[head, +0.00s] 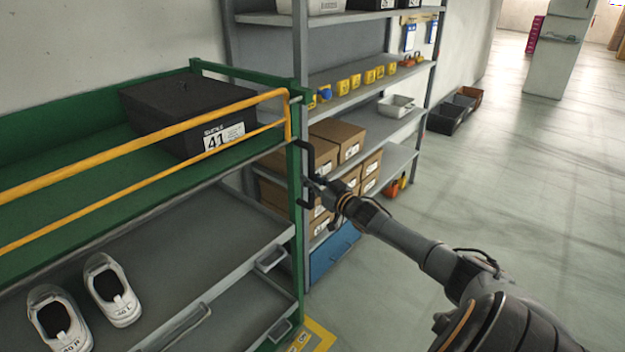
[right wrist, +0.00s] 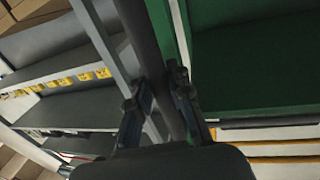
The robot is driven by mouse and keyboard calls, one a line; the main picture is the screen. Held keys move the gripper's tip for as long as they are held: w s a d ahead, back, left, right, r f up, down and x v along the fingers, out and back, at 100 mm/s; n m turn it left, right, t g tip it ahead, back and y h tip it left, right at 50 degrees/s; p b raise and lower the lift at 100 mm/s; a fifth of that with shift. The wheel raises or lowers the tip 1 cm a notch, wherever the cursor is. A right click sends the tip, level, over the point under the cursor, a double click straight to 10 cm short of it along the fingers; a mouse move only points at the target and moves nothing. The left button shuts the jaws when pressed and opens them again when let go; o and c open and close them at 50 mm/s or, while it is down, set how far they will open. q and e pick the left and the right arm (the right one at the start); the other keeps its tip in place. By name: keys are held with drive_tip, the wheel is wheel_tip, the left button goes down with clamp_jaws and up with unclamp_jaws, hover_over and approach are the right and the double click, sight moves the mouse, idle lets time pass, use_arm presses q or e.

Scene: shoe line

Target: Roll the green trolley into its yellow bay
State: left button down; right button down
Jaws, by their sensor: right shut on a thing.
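The green trolley (head: 75,183) fills the left of the head view, with a green top deck, yellow rails and grey lower shelves. A black upright handle (head: 309,155) is fixed to its near right corner post. My right gripper (head: 316,186) is shut on this handle. In the right wrist view the dark handle bar (right wrist: 168,55) runs between the fingers (right wrist: 162,85), beside the trolley's green panel (right wrist: 255,60). A yellow floor marking (head: 318,337) shows by the trolley's lower right corner; most of the bay outline is hidden. My left gripper is out of view.
A black box labelled 41 (head: 185,110) sits on the top deck, and white shoes (head: 112,290) lie on a lower shelf. A grey rack (head: 350,95) with cartons stands close behind the trolley. Dark crates (head: 452,112) stand beyond it. The floor at right (head: 540,200) is clear.

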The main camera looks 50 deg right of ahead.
drive_tip(key=shift+s+f, duration=0.1)
drive_tip(key=shift+f, duration=0.2)
drive_tip(key=c, duration=1.2)
unclamp_jaws()
drive_tip(key=shift+r, duration=0.15)
drive_tip(key=s+a, duration=0.1)
drive_tip(key=s, duration=1.1)
drive_tip(key=shift+a, duration=0.2)
